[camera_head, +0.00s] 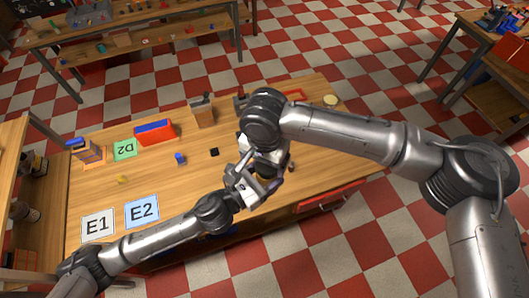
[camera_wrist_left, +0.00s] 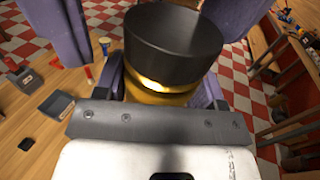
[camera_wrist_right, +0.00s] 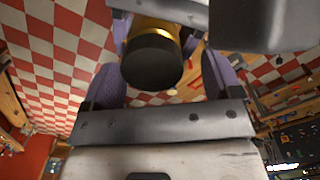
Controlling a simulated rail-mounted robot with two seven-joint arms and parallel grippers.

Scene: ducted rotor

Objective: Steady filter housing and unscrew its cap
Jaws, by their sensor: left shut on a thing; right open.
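The filter housing shows in the left wrist view as a gold body (camera_wrist_left: 157,92) below a wide black cap (camera_wrist_left: 172,45). My left gripper (camera_wrist_left: 160,80) is shut on the gold body, with its purple fingers on either side. In the right wrist view the black cap (camera_wrist_right: 151,64) faces the camera, with a gold band behind it. My right gripper (camera_wrist_right: 160,75) is open, with one finger on each side of the cap. I cannot tell whether they touch it. In the head view both grippers meet over the table, and the arms mostly hide the housing.
The wooden table (camera_head: 185,205) holds mats E1 (camera_head: 97,225), E2 (camera_head: 142,211) and D2 (camera_head: 124,149) on the left. A red and blue bin (camera_head: 155,133) and a wooden block (camera_head: 203,115) stand towards the back. Small loose parts lie between them.

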